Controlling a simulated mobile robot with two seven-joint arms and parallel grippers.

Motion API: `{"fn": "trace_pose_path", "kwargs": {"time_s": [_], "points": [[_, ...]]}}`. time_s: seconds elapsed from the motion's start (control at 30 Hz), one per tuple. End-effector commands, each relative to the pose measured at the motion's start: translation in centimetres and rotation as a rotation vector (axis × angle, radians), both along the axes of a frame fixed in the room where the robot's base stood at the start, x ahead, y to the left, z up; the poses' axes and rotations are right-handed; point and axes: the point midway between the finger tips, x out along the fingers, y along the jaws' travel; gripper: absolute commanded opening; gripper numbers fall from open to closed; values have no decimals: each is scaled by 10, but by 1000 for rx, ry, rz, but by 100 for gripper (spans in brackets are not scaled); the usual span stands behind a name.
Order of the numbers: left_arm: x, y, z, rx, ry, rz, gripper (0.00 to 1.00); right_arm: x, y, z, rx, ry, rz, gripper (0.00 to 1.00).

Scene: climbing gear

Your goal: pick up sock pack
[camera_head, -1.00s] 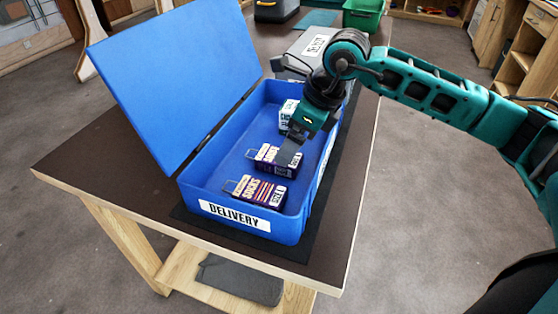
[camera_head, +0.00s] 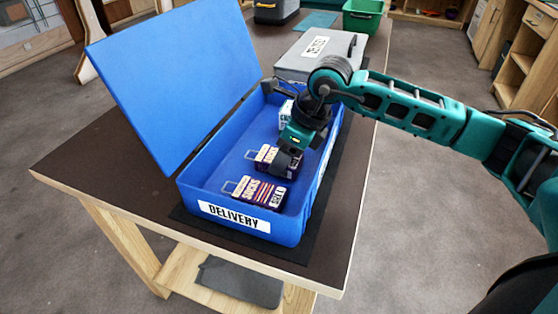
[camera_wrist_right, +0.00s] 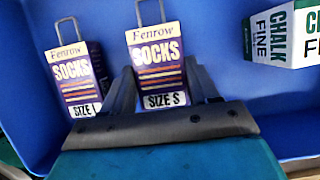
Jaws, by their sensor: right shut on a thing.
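The size S sock pack (camera_head: 264,155), purple and cream, lies in the blue delivery box (camera_head: 235,222). In the wrist view the size S pack (camera_wrist_right: 155,60) sits between the two fingers of my right gripper (camera_wrist_right: 163,88), one on each side. In the head view my right gripper (camera_head: 289,160) reaches down into the box, shut on this pack and partly hiding it. The size L sock pack (camera_head: 257,192) lies nearer the box front; it also shows left of the gripper in the wrist view (camera_wrist_right: 75,80). My left gripper is not in view.
A white and green chalk pack (camera_head: 285,112) stands in the box behind the gripper. The blue lid (camera_head: 175,80) is open on the left. A grey case (camera_head: 318,58) lies behind the box on the table (camera_head: 90,170). The table's left part is clear.

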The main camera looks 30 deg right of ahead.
Motion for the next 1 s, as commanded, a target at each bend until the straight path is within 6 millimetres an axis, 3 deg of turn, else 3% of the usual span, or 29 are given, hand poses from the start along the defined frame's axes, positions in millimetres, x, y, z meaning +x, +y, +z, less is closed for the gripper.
{"fn": "trace_pose_path", "kwargs": {"time_s": [0.2,0.63,0.77,1.0], "points": [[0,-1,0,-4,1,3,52,0,0,0,0,0,0,28],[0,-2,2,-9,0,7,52,1,0,11,1,-2,0,28],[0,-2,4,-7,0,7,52,1,0,29,0,-4,0,28],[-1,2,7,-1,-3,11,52,1,0,87,1,-7,0,28]]}}
